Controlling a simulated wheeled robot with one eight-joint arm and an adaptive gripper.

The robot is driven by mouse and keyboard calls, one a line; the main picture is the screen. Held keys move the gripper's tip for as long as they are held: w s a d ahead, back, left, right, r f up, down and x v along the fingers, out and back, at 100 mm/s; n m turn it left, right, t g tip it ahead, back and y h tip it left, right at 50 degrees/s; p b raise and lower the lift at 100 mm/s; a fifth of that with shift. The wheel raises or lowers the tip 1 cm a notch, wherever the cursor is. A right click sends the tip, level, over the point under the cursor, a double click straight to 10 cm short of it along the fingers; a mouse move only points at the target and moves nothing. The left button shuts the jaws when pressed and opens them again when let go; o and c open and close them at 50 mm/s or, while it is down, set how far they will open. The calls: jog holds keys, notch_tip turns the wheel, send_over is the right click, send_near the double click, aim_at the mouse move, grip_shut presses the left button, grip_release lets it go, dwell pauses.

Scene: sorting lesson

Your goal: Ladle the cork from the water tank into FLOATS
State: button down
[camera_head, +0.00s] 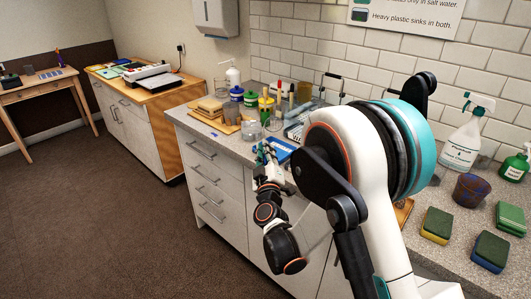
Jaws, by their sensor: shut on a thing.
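My gripper (265,153) is small in the view, at the front edge of the counter, left of my arm's white link. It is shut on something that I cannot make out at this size. A blue-rimmed tray (284,149) lies just right of it, partly behind my arm. A clear glass vessel (251,131) stands on the counter behind the gripper. I cannot pick out the water tank, the cork or a FLOATS label; my arm hides much of the middle of the counter.
Lidded jars (236,94), a wooden board (209,113) and upright handled tools stand behind the gripper. At right are a spray bottle (464,138), a dark cup (471,188), a green bottle (516,166) and several sponges (437,224). The floor at left is clear.

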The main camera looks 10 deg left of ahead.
jog(key=shift+r+p, duration=1.5)
jog(key=shift+r, duration=1.55)
jog(key=shift+f, duration=0.1)
